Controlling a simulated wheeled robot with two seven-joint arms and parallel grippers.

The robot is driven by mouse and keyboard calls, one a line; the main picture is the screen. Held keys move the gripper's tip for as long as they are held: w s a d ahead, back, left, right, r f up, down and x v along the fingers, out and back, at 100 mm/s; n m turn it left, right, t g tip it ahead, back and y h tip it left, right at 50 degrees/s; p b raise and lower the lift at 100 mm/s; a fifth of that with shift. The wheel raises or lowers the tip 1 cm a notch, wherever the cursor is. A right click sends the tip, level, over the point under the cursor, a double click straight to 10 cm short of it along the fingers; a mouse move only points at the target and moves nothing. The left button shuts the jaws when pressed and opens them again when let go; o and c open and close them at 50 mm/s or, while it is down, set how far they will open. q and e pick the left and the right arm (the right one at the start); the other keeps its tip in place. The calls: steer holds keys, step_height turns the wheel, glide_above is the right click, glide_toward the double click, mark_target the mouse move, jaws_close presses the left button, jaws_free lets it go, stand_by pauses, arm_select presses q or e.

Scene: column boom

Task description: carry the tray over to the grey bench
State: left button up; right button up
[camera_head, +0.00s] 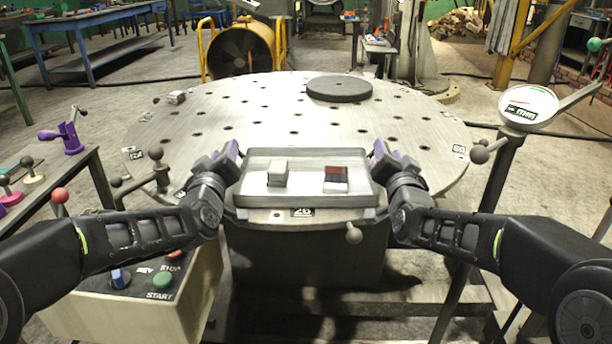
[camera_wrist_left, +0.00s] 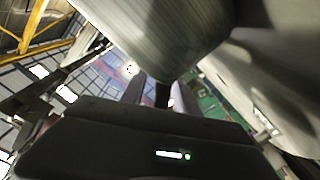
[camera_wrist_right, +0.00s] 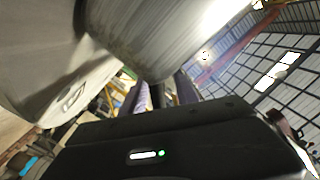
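The tray (camera_head: 305,202) is a shallow pale metal rectangle at the near edge of the round perforated table. It looks level; I cannot tell whether it touches the tabletop. On it are a whitish block (camera_head: 277,174) and a dark red and grey block (camera_head: 336,179). My left gripper (camera_head: 230,153) is at the tray's left end and my right gripper (camera_head: 381,153) at its right end. In both wrist views the purple fingers stand on either side of a dark bar, seemingly a tray handle. A low grey-topped bench (camera_head: 47,190) stands at the left; I cannot tell whether it is the grey bench.
The round table (camera_head: 230,110) carries a dark disc (camera_head: 339,88) and clamps. A control box (camera_head: 140,300) with buttons stands front left. A round dial (camera_head: 528,105) on a post stands at right. Blue-framed benches (camera_head: 95,25) and a yellow-framed drum (camera_head: 240,50) are behind.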

arm_select(q)
steer(key=shift+w, duration=0.1)
steer(key=shift+c, duration=0.5)
arm_select(e)
steer(key=shift+w, duration=0.1)
steer(key=shift+c, duration=0.5)
arm_select(q)
jaws_close()
arm_select(e)
jaws_close()
arm_select(q)
steer(key=shift+a, duration=0.15)
arm_select(e)
steer(key=shift+d, duration=0.1)
